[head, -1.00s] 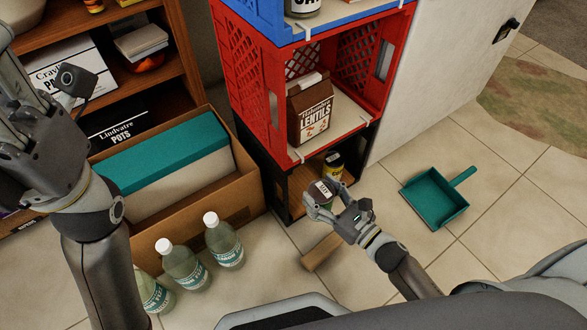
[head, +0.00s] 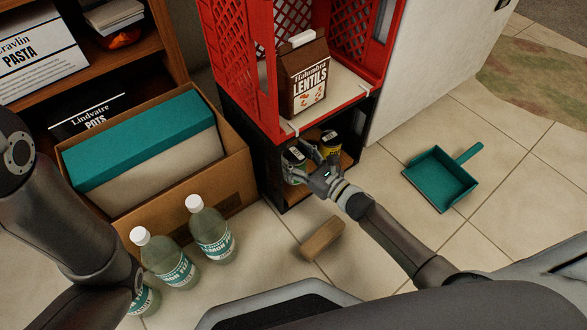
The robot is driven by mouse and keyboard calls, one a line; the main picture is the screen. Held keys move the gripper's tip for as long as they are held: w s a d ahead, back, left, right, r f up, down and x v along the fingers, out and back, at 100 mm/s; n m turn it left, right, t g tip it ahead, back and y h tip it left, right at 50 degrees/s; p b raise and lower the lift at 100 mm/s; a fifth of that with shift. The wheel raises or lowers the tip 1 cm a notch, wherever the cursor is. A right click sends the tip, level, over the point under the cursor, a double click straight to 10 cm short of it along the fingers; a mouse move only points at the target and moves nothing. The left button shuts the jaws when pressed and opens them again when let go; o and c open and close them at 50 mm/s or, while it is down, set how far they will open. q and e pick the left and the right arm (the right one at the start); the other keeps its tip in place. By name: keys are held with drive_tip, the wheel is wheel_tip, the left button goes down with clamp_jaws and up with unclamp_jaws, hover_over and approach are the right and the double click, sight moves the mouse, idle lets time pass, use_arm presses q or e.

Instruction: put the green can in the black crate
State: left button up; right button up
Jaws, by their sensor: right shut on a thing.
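The black crate (head: 238,133) is the lowest visible one of the stack, open at the front. My right gripper (head: 306,168) is at this open front and shut on the green can (head: 292,158). The can is upright, with a dark top and a pale label mark, and shows at the left part of the opening. My fingers hide part of it, and I cannot tell whether it touches the crate floor. A black and yellow can (head: 329,146) stands inside the crate to its right. My left gripper is out of view; only its arm shows at the left.
A red crate (head: 347,104) above holds a lentils carton (head: 304,75). A cardboard box (head: 236,165) and several bottles (head: 212,230) stand left. A brown block (head: 322,239) lies on the floor in front. A teal dustpan (head: 440,178) lies right, with clear tiles around.

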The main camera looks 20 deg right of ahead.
drive_tip(key=shift+w+a+f+b, duration=0.1)
drive_tip(key=shift+w+f+b, duration=0.3)
drive_tip(key=shift+w+f, duration=0.1)
wheel_tip(320, 180, down, 3)
drive_tip(key=shift+w+f+b, duration=0.15)
drive_tip(key=shift+b, duration=1)
drive_tip(key=o, duration=0.9)
drive_tip(key=shift+f, duration=0.15)
drive_tip(key=o, duration=0.4)
